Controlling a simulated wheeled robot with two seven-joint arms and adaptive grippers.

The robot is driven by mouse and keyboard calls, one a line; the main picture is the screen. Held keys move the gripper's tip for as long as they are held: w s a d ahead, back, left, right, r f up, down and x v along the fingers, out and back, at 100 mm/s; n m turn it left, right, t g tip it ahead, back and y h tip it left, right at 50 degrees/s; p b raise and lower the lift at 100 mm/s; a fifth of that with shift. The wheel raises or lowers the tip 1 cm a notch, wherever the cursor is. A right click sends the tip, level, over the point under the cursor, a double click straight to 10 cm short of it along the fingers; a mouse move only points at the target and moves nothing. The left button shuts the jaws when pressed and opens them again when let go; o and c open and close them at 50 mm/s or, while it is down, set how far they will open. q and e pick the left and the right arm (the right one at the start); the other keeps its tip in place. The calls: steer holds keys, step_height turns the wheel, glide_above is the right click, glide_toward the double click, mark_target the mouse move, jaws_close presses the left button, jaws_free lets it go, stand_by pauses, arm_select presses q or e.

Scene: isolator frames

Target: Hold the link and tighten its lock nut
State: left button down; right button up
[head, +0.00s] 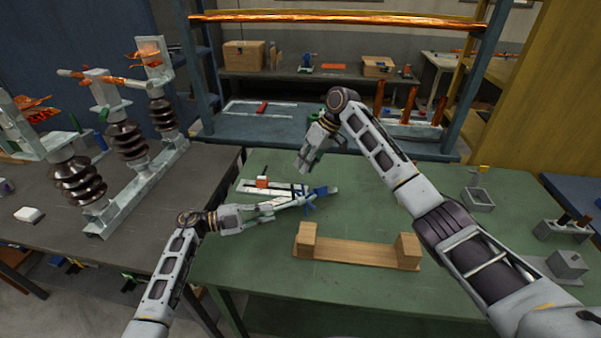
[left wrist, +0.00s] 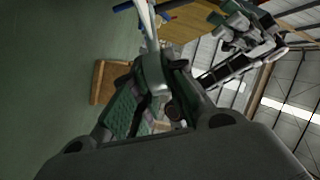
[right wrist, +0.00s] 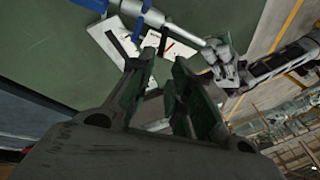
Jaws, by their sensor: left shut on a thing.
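My left gripper (head: 272,207) is shut on the link (head: 294,201), a thin light grey rod with blue parts at its far end. It holds the rod above the green table, pointing right. The rod also shows in the left wrist view (left wrist: 149,22), between the fingers, and in the right wrist view (right wrist: 172,28). The lock nut is too small to tell apart on the rod. My right gripper (head: 305,165) hangs above and behind the link, fingers pointing down. In the right wrist view its fingers (right wrist: 165,60) are apart with nothing between them; the link is beyond their tips.
A wooden cradle (head: 355,254) with two end blocks stands in front, to the right. Metal fixtures (head: 478,200) stand at the table's right. The green table between is mostly clear.

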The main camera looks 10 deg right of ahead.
steer(key=shift+v, duration=0.85)
arm_select(q)
steer(key=c, duration=1.4)
jaws_free()
steer(key=shift+o, duration=0.2)
steer(key=shift+a, duration=0.1)
steer(key=shift+s+a, duration=0.15)
steer(key=shift+a, duration=1.85)
steer(key=shift+s+a, duration=0.2)
steer(key=shift+a, duration=1.75)
steer(key=shift+s+a, duration=0.15)
steer(key=shift+a, duration=1.85)
